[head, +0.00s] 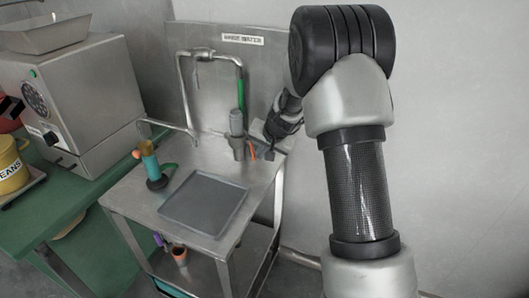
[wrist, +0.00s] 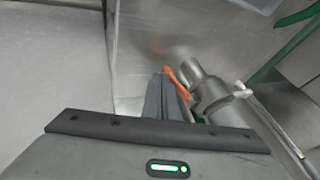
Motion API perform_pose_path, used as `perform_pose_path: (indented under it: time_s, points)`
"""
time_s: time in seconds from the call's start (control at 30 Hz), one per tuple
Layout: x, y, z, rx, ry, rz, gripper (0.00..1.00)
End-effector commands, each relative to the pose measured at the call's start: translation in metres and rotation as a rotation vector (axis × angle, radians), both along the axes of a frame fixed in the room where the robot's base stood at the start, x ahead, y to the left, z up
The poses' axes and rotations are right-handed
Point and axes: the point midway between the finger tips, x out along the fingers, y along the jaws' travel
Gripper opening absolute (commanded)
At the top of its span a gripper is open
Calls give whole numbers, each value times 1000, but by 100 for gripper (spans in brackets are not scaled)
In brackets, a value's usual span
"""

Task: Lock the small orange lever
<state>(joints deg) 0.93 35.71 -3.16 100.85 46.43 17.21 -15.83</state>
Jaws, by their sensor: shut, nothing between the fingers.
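The small orange lever (head: 252,154) stands just right of a grey metal cylinder fitting (head: 238,142) on the steel table. In the wrist view the orange lever (wrist: 177,82) lies between my fingers and the fitting (wrist: 212,92). My gripper (head: 268,152) is right beside the lever, on its right in the head view. Its fingers (wrist: 165,82) are shut with nothing between them. The fingertips are very close to the lever; I cannot tell whether they touch it. The lever's lower end is partly hidden by the fingers in the wrist view.
A grey tray (head: 204,180) lies on the steel table in front of the fitting. A teal hand grinder (head: 151,165) stands left of it. A pipe frame with a green handle (head: 240,94) rises behind the fitting. A big grey machine (head: 90,95) stands at left.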

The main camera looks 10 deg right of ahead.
Motion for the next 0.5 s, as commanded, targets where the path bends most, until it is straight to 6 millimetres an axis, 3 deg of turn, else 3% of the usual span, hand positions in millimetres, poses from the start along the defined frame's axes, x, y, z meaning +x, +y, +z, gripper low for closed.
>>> perform_pose_path:
  time_s: [0.5]
  points:
    - [4, 4, -12, 48, -32, -3, 0]
